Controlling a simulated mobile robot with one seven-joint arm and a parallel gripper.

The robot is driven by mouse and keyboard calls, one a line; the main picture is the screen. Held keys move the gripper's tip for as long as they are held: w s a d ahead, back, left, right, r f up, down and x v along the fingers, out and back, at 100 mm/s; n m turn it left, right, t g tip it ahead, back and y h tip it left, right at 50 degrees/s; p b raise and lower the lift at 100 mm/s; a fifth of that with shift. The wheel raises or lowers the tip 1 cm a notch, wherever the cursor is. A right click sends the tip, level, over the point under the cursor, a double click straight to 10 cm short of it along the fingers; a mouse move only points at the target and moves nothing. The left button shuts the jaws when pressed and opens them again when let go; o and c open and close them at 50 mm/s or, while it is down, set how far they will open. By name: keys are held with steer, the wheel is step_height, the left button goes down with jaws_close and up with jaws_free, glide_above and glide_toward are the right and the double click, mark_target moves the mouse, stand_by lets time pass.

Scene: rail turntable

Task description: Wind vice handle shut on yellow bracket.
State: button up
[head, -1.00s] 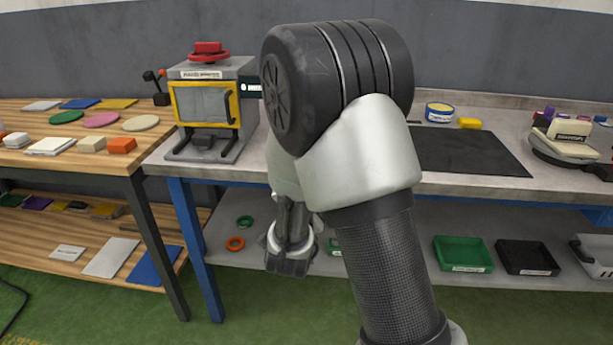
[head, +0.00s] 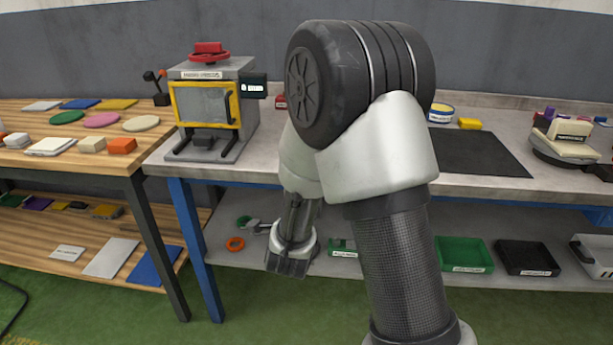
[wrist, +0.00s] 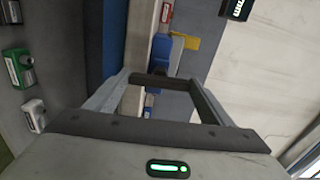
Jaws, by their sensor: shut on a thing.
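The blue vice (wrist: 160,48) shows in the wrist view at the bench's front edge, beyond my fingertips. The yellow bracket (wrist: 188,42) is at the vice, on its right side in this view. Whether the vice's jaws touch the bracket is too small to tell. My gripper (wrist: 160,82) is shut on the vice handle, a small part of which appears between the fingers. In the head view my own arm hides the vice, the bracket and the handle.
The grey bench (head: 480,181) carries a yellow-framed machine (head: 206,105) at the left and a black mat (head: 468,152). Below, a shelf holds a green tray (head: 463,254) and a black tray (head: 527,257). A wooden table (head: 90,160) stands at the left.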

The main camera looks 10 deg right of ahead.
steer(key=o, duration=1)
steer(key=shift+o, duration=0.2)
steer(key=shift+s, duration=0.1)
steer(key=p+v, duration=1.3)
steer(key=v, duration=0.4)
steer(key=shift+p, duration=0.3)
